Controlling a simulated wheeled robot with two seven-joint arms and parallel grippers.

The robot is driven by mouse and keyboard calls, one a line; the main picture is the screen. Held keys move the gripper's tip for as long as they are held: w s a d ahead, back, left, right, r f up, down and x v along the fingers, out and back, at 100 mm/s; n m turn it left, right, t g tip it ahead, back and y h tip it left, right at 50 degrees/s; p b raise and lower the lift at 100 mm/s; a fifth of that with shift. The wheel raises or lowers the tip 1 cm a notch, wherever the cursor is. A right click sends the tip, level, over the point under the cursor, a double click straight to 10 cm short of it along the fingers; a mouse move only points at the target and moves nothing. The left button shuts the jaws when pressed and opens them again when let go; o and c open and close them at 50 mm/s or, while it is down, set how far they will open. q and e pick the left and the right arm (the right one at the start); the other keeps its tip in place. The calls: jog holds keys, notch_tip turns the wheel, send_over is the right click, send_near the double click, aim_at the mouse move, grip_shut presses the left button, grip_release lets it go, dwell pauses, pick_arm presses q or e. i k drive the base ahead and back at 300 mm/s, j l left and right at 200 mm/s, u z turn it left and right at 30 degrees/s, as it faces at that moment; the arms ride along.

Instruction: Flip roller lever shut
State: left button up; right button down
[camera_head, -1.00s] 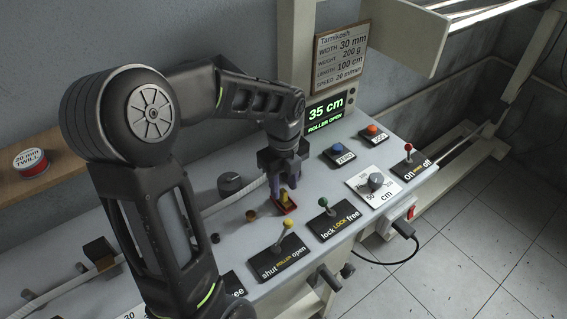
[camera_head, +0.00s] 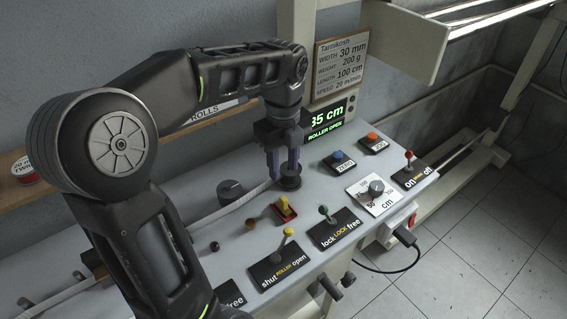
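The roller lever (camera_head: 288,232) has a yellow knob and stands on a black plate (camera_head: 280,264) marked shut, ROLLER, open. It leans right, toward the word open. The display (camera_head: 326,118) reads ROLLER OPEN in green. My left gripper (camera_head: 283,178) points down behind the lever, well apart from it. Its two purple fingers are spread, with a dark round knob (camera_head: 290,183) at the right finger's tip; I cannot tell whether they touch. My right gripper is not in view.
A yellow switch on a red base (camera_head: 285,209) sits between my gripper and the roller lever. My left arm covers the panel's left part.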

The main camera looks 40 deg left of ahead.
aim_at(284, 241)
jog(key=k+l, duration=0.75)
jog(key=l, duration=0.2)
